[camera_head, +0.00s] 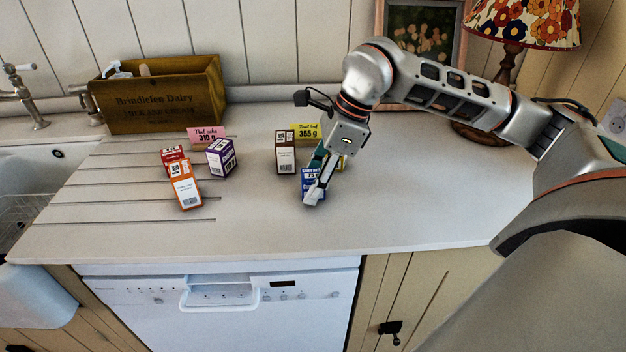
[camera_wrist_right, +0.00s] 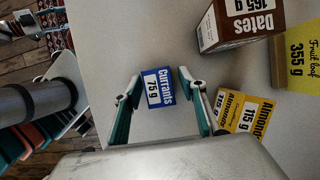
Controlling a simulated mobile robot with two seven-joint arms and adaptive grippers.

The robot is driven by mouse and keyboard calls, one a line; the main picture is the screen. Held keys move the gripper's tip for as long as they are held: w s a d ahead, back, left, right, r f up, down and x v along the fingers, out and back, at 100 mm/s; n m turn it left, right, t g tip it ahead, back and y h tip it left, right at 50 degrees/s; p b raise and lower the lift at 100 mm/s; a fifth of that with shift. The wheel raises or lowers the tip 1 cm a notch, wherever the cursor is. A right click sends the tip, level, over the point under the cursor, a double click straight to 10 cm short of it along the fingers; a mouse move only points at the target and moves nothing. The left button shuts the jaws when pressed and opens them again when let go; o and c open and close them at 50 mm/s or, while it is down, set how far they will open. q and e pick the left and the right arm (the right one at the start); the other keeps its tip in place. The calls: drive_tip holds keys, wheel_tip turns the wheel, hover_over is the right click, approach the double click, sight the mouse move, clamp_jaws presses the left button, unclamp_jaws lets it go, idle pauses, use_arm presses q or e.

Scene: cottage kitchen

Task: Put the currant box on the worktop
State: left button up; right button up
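The currant box (camera_head: 308,176) is small and blue, on the worktop (camera_head: 420,200) right of the middle in the head view, partly hidden by my gripper. Its white label reading Currants 75 g shows in the right wrist view (camera_wrist_right: 157,88). My right gripper (camera_head: 313,190) points down with its fingers on either side of this box. In the right wrist view the fingertips (camera_wrist_right: 160,73) stand around it, with a narrow gap showing at the right finger. Contact at the left finger is unclear.
A brown dates box (camera_head: 287,152) and a yellow Fruit loaf card (camera_head: 306,131) stand close by. Orange (camera_head: 185,185), red (camera_head: 172,156) and purple (camera_head: 221,158) boxes stand left. A wooden crate (camera_head: 165,95) is behind.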

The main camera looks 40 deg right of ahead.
drive_tip(key=shift+r, duration=0.1)
drive_tip(key=shift+r, duration=0.25)
drive_tip(key=p+v, duration=0.1)
drive_tip(key=v, duration=1)
drive_tip(key=shift+s+d+r+p, duration=0.15)
drive_tip(key=shift+s+r+p, duration=0.05)
drive_tip(key=shift+r+p, duration=0.15)
drive_tip(key=shift+f, duration=0.1)
